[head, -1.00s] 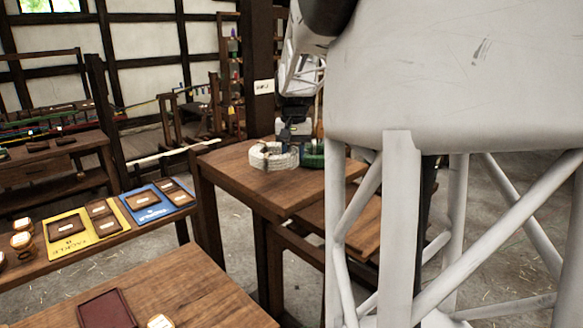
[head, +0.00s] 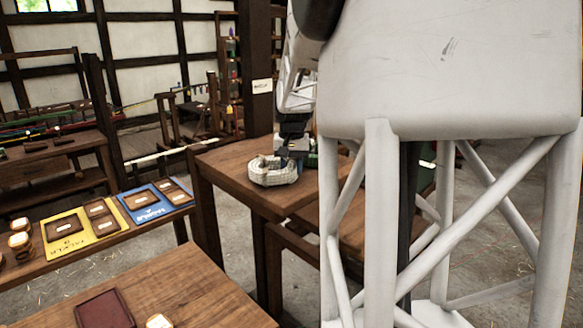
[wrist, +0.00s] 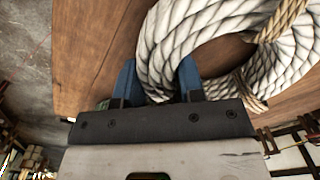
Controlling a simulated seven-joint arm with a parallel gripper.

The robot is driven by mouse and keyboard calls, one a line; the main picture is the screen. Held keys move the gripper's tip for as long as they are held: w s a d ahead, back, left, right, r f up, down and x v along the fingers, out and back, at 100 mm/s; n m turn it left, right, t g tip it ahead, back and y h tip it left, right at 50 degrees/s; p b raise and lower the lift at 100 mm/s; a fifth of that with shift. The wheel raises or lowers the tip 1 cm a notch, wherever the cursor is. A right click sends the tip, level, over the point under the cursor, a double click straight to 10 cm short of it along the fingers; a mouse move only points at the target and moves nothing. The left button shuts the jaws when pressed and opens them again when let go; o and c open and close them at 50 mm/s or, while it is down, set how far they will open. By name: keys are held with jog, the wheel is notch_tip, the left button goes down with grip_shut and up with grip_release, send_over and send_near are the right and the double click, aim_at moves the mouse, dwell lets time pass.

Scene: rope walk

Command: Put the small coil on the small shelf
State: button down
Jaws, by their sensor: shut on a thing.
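A white rope coil (head: 270,172) with tan lashing lies on the wooden table under my arm. I cannot tell its size against other coils. My gripper (head: 292,152) is at the coil's right side in the head view. In the wrist view my gripper (wrist: 158,75) has its blue fingers on either side of the coil's rope wall, shut on the white coil (wrist: 205,30). The coil looks to be resting on the tabletop. A green coil (head: 312,160) lies close beside it, mostly hidden by my arm. I cannot make out which thing is the small shelf.
The wooden table (head: 225,165) has bare top left of the coil. A bench at left carries a yellow mat (head: 58,241) and a blue mat (head: 130,212) with small trays. A dark post with a small sign (head: 262,86) stands behind. A rack (head: 228,70) stands beyond.

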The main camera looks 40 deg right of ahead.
dwell(0.3)
jog(key=c, duration=0.7)
grip_release()
jog(key=shift+f, duration=0.1)
jog(key=shift+c, duration=0.2)
notch_tip(320, 180, up, 12)
dwell(0.6)
jog(key=s+a+f+n, duration=0.1)
jog(key=s+a+f, duration=0.1)
jog(key=a, duration=0.6)
jog(key=s+a+f+n+t, duration=0.1)
jog(key=s+a+n, duration=0.15)
jog(key=a, duration=0.65)
jog(key=s+a+f+n, duration=0.1)
jog(key=s+a+f, duration=0.15)
jog(key=a, duration=0.55)
jog(key=s+a+f+n, duration=0.2)
jog(key=s+a+f, duration=0.3)
jog(key=s+a, duration=0.2)
jog(key=s+a+f+n+t, duration=0.1)
jog(key=s+a+f+n, duration=0.1)
jog(key=s+a+f, duration=0.3)
jog(key=s+a, duration=0.3)
jog(key=shift+s+a+t, duration=0.15)
jog(key=shift+s+t, duration=0.15)
jog(key=shift+s, duration=0.1)
